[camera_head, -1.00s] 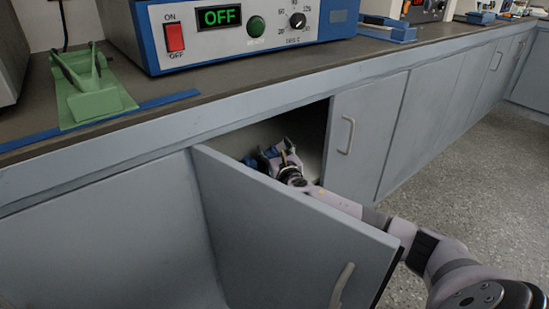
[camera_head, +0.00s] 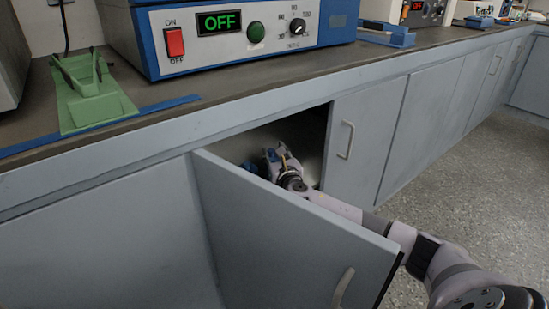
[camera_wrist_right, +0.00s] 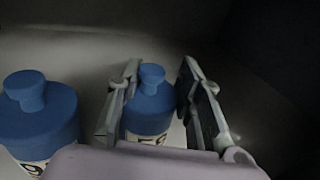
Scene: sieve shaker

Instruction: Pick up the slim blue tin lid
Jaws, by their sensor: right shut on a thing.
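The slim blue tin lid (camera_wrist_right: 151,101), with a small knob on top, sits on a narrow tin with a pale printed label in the right wrist view. My right gripper (camera_head: 277,153) is inside the open cupboard. In the wrist view its two fingers (camera_wrist_right: 160,100) stand on either side of the slim lid and are shut on it. The lower part of the slim tin is hidden behind the gripper body. A wider blue-lidded tin (camera_wrist_right: 38,112) stands to the left, apart from the fingers. My left gripper is not in view.
The open cupboard door (camera_head: 290,235) stands in front of my right arm, close to it. A closed door (camera_head: 365,140) is right of the opening. The countertop above carries a blue-framed device (camera_head: 150,45) reading OFF and a green stand (camera_head: 92,100).

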